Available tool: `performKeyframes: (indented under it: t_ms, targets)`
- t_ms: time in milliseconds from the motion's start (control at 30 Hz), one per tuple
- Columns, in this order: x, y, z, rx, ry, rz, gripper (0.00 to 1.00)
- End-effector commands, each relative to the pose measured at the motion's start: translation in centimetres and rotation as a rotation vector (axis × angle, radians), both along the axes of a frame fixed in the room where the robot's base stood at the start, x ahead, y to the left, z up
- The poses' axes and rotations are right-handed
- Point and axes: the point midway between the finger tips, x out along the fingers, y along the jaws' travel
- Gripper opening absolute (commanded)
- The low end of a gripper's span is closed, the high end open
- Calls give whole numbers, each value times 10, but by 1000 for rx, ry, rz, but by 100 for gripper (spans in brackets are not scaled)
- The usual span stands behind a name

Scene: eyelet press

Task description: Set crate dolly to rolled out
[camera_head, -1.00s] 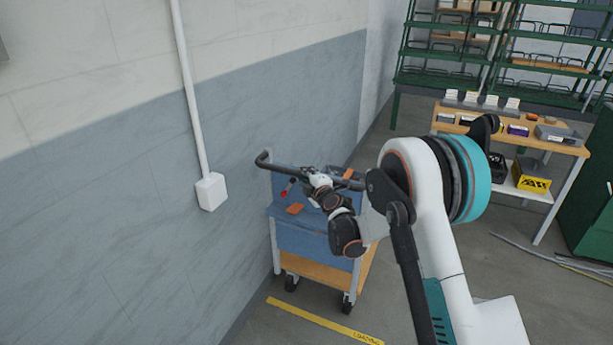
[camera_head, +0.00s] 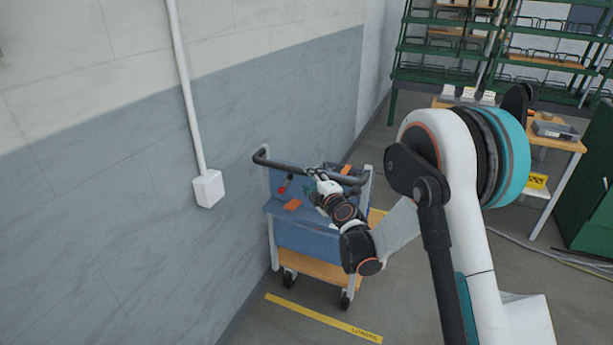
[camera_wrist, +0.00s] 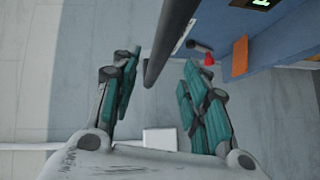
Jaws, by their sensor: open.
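The crate dolly (camera_head: 306,237) is a blue cart with a wooden lower shelf and dark casters, standing beside the grey-blue wall. Its dark push handle (camera_head: 290,167) runs along the top, with a bent end at the left. My gripper (camera_head: 312,182) is at the handle, seen small in the head view. In the wrist view my gripper (camera_wrist: 158,95) is open, its teal-padded fingers spread on either side of the dark handle bar (camera_wrist: 168,50). The bar passes between them toward the upper right finger, and I see no firm contact.
A red knob (camera_wrist: 208,60) and an orange piece (camera_wrist: 240,55) are on the dolly near the right finger. A white wall box (camera_head: 208,188) is left of the dolly. Yellow floor tape marked LOADING (camera_head: 322,318) lies in front. A workbench (camera_head: 553,140) and green racks (camera_head: 480,45) stand behind.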

Motion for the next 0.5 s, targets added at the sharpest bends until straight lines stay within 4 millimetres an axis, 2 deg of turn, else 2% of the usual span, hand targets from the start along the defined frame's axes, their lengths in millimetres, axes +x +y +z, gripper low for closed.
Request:
performKeyframes:
  t_ms: [100, 200, 500]
  targets:
    - [-19, -10, 3, -1, 0, -2, 41]
    - [-29, -15, 5, 0, -1, -2, 41]
    - [-37, -19, 6, -1, 0, -1, 41]
